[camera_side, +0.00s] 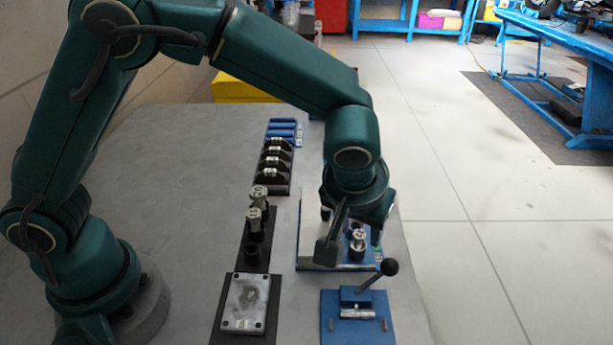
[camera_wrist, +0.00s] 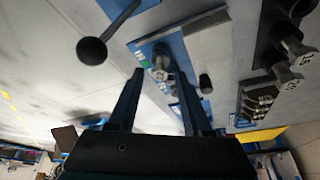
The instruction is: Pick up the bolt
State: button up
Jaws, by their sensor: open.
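A silver-headed bolt (camera_side: 357,238) stands upright in a dark holder on the blue fixture (camera_side: 306,215), under my gripper (camera_side: 352,248). In the wrist view this bolt (camera_wrist: 160,66) appears between and just beyond the tips of my two fingers (camera_wrist: 158,76). My gripper is open and empty, with its fingers apart on either side of the bolt in that view. Whether a finger touches the bolt cannot be told. Two similar bolts (camera_side: 254,218) stand in a dark strip to the left; they show at the right edge of the wrist view (camera_wrist: 291,74).
A blue clamp block (camera_side: 330,308) with a ball-ended lever (camera_side: 389,267) stands in front of the fixture. A grey plate (camera_side: 245,302) lies at front left. A black rack (camera_side: 273,182) and blue pieces (camera_side: 281,130) are behind. The grey table (camera_side: 170,190) is clear at left.

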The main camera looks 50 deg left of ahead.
jog(key=shift+w+a+f, duration=0.1)
jog(key=shift+w+f, duration=0.15)
jog(key=shift+f, duration=0.4)
grip_shut()
jog(key=shift+r, duration=0.1)
